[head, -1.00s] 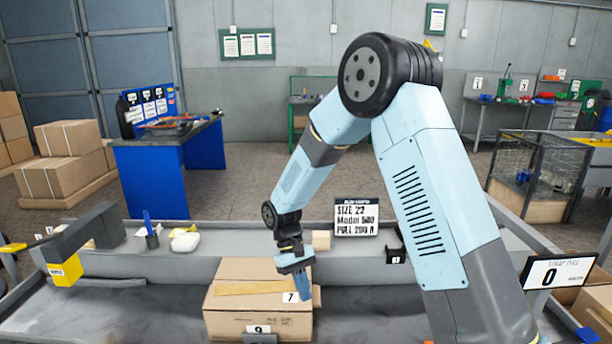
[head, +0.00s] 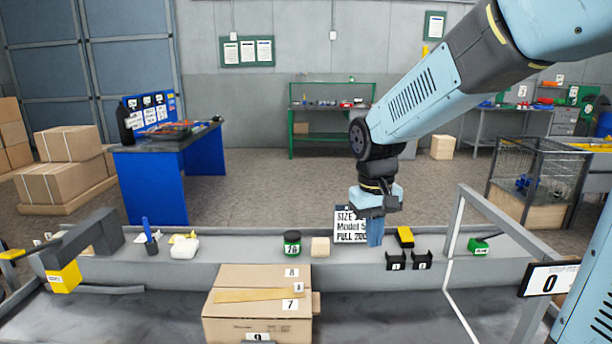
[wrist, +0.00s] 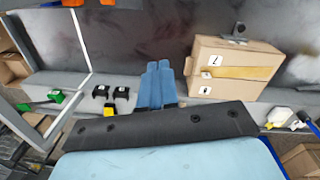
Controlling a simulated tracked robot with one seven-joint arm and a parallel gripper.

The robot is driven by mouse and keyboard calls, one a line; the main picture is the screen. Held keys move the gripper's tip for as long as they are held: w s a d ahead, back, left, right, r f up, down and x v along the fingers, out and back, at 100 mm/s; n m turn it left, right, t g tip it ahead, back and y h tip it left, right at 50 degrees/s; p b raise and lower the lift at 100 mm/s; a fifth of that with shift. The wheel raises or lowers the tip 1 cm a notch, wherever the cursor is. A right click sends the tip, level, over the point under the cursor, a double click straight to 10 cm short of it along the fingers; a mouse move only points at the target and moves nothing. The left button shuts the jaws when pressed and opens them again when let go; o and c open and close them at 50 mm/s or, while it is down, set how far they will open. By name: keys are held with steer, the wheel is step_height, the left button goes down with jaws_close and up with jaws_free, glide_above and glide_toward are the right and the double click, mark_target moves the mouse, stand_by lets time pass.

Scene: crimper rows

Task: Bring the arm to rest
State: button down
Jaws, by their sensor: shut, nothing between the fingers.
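My gripper (head: 375,236) points down over the grey bench ledge, in front of the size sign (head: 346,224), and hides part of it. Its two blue fingers are together with nothing between them. In the wrist view the fingers (wrist: 157,80) also lie side by side, shut and empty. My arm reaches in from the upper right of the head view. The cardboard box (head: 262,275) with number labels stands to the left of my gripper, apart from it.
A green-labelled jar (head: 292,243) and a small tan block (head: 320,247) stand on the ledge left of my gripper. A yellow-topped block (head: 404,237) and black numbered holders (head: 396,260) are close on its right. A grey frame (head: 452,240) and the pull display (head: 550,279) stand further right.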

steer(key=s+d+r+m+t, duration=0.1)
steer(key=s+d+r+t, duration=0.1)
steer(key=s+d+r, duration=0.2)
steer(key=s+d+r+m+t, duration=0.1)
steer(key=s+d+r+t, duration=0.2)
steer(key=s, duration=0.7)
steer(key=shift+d+r+m+y, duration=0.4)
steer(key=shift+d+r, duration=0.15)
steer(key=shift+d, duration=0.65)
